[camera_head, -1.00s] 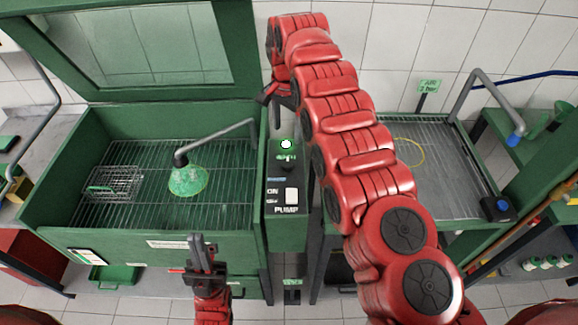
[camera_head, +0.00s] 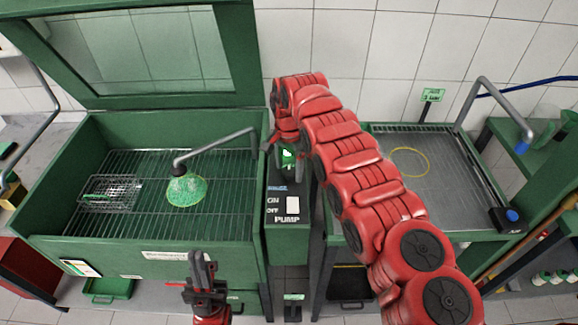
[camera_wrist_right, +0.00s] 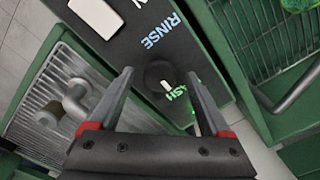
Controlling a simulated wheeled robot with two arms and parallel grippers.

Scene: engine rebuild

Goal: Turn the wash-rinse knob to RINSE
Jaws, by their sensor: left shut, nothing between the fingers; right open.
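The wash-rinse knob (camera_wrist_right: 158,72) is a round black knob with a short white mark, on the dark control panel (camera_wrist_right: 215,75). The white mark points toward the green-lit WASH word (camera_wrist_right: 178,95); the RINSE word (camera_wrist_right: 160,30) is on the other side. My right gripper (camera_wrist_right: 160,75) is open, with one finger on each side of the knob; I cannot tell if they touch it. In the head view, my right gripper (camera_head: 286,148) is over the back of the panel and hides the knob. My left gripper (camera_head: 200,268) is shut and empty in front of the wash tank.
The white PUMP switch (camera_head: 292,205) sits in front of the knob on the panel. The green wash tank (camera_head: 50,200), with a grid, basket (camera_head: 110,192) and nozzle (camera_head: 187,190), is left. A draining table (camera_head: 440,185) with a pipe is right.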

